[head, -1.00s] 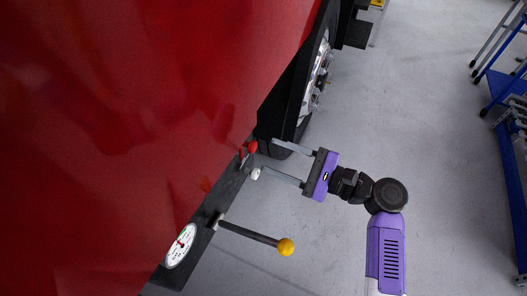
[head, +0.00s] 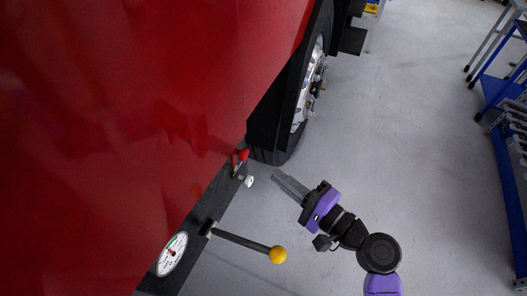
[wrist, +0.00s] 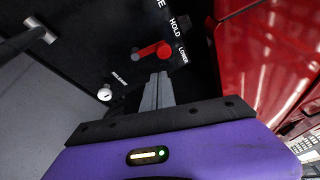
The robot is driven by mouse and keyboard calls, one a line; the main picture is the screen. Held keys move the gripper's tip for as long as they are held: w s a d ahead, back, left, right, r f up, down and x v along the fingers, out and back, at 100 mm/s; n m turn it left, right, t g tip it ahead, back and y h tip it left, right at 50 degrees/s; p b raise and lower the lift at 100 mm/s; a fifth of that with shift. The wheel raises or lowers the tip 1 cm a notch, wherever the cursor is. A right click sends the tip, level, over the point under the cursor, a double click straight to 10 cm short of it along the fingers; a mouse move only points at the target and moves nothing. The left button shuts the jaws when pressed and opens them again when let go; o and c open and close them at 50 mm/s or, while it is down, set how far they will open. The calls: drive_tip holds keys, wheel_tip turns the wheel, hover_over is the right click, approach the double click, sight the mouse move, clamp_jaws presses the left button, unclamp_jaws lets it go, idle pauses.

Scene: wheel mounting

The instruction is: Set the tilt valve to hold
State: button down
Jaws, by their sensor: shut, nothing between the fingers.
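The tilt valve's red lever (head: 241,157) sits on the black panel below the red body. My gripper (head: 276,178) is shut and empty, a little right of and below the lever in the head view. In the wrist view its closed fingertips (wrist: 160,76) appear just below the lever's end; I cannot tell whether they touch it.
A white knob (head: 249,181) is beside the lever; it also shows in the wrist view (wrist: 104,94). A black bar with a yellow ball (head: 278,255) sticks out near a dial gauge (head: 172,253). A wheel (head: 312,80) is above. Open floor lies right; a blue cart (head: 510,110) stands far right.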

drive_tip(key=w+a+r+n+t+h+p, duration=0.1)
drive_tip(key=w+a+t+p, duration=0.1)
drive_tip(key=w+a, duration=0.4)
drive_tip(key=shift+r+n+p, duration=0.35)
drive_tip(key=shift+n+p, duration=0.05)
drive_tip(key=shift+p, duration=0.2)
idle(0.3)
